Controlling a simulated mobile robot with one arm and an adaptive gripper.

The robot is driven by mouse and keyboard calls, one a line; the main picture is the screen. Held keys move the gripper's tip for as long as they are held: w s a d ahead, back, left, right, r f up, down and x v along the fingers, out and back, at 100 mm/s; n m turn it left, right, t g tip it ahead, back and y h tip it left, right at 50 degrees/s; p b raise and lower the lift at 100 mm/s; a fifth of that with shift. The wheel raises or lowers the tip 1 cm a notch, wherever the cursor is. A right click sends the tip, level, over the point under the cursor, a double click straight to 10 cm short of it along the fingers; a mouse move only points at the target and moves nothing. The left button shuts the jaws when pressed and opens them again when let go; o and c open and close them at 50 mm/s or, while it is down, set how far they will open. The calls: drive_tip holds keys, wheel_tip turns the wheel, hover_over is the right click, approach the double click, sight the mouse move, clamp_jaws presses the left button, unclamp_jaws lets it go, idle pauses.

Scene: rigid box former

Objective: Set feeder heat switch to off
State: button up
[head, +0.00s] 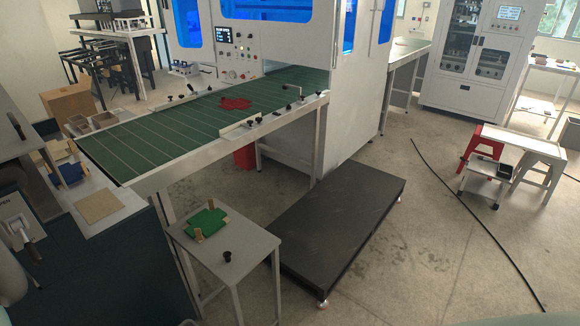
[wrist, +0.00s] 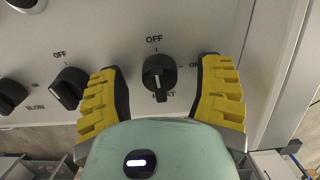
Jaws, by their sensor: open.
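The heat switch (wrist: 158,76) is a black rotary knob on a pale panel in the wrist view. OFF is printed above it and ON to its right. The label below it is partly hidden and ends in "AT". The knob's grip bar and white line stand about upright, in line with the OFF mark. My gripper (wrist: 160,68) is open, with one yellow, black-padded finger on each side of the knob. Gaps show between both fingers and the knob. My gripper is not visible in the head view, and I cannot make out this switch there.
A second black knob (wrist: 69,88) with its own OFF label sits left of the left finger. Another knob (wrist: 11,95) is farther left. In the head view, the green conveyor (head: 165,122) leads to the white machine (head: 352,100); a black platform (head: 345,225) stands on the floor.

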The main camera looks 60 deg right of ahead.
drive_tip(key=v, duration=1.2)
